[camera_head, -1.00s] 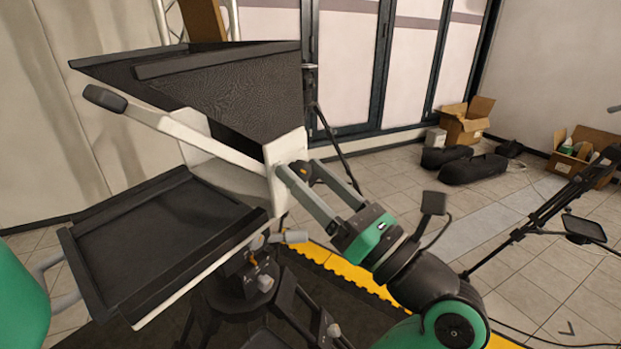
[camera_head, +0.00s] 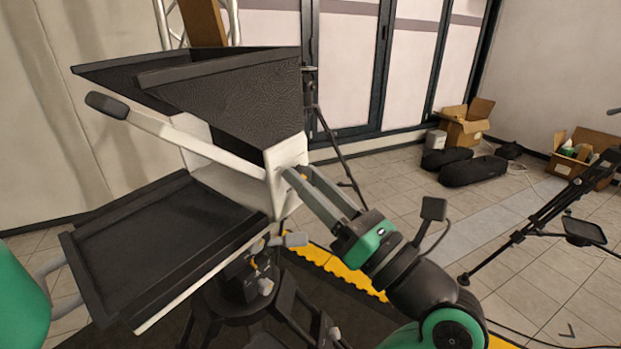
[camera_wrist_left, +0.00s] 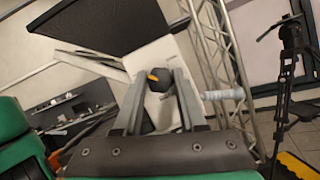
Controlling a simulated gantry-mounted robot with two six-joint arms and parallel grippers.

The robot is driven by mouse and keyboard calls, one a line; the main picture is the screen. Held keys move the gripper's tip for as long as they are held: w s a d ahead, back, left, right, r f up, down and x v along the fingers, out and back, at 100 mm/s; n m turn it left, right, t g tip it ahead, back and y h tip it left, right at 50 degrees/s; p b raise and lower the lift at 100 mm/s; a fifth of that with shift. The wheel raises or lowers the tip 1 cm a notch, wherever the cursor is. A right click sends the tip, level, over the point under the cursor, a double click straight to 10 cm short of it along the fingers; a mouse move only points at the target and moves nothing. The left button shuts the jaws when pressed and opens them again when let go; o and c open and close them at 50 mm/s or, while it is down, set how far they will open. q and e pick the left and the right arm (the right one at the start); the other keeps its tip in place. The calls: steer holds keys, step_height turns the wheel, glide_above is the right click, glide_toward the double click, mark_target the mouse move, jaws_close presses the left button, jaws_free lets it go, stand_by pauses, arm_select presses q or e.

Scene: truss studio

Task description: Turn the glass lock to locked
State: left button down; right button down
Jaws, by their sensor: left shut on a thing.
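A teleprompter with a dark hood (camera_head: 225,95), a white side housing (camera_head: 290,155) and a black lower tray (camera_head: 165,235) stands on a tripod. The glass lock is a dark round knob with an orange mark (camera_wrist_left: 152,80) on the white housing. My left gripper (camera_head: 296,176) reaches it from the lower right, and its two fingertips (camera_wrist_left: 155,78) are shut on either side of the knob. In the head view the fingers mostly hide the knob. My right gripper is not in view.
A grey-tipped lever (camera_head: 290,240) sticks out below the tray near my gripper. A black stand (camera_head: 530,220) is at the right. Cardboard boxes (camera_head: 468,125) and black bags (camera_head: 472,170) lie by the back wall. Tiled floor between is free.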

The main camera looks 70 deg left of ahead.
arm_select(q)
steer(key=shift+r+m+t+p, duration=0.2)
steer(key=shift+m+t+p, duration=0.3)
steer(key=shift+m, duration=0.3)
steer(key=m+t+h+p, duration=0.1)
steer(key=m+t+p, duration=0.1)
steer(key=m+p, duration=0.3)
steer(key=m+t+h+p, duration=0.1)
steer(key=m+p, duration=0.5)
steer(key=p, duration=0.2)
steer(key=m+t+p, duration=0.2)
steer(key=m+p, duration=0.4)
steer(key=p, duration=0.1)
steer(key=shift+s+d+r+t+h, duration=0.1)
steer(key=shift+r+t+h, duration=0.2)
steer(key=shift+r+h, duration=0.1)
steer(key=shift+f+m+h+p, duration=0.3)
steer(key=shift+m+p, duration=0.5)
steer(key=shift+p, duration=0.65)
steer(key=shift+c, duration=2.3)
jaws_free()
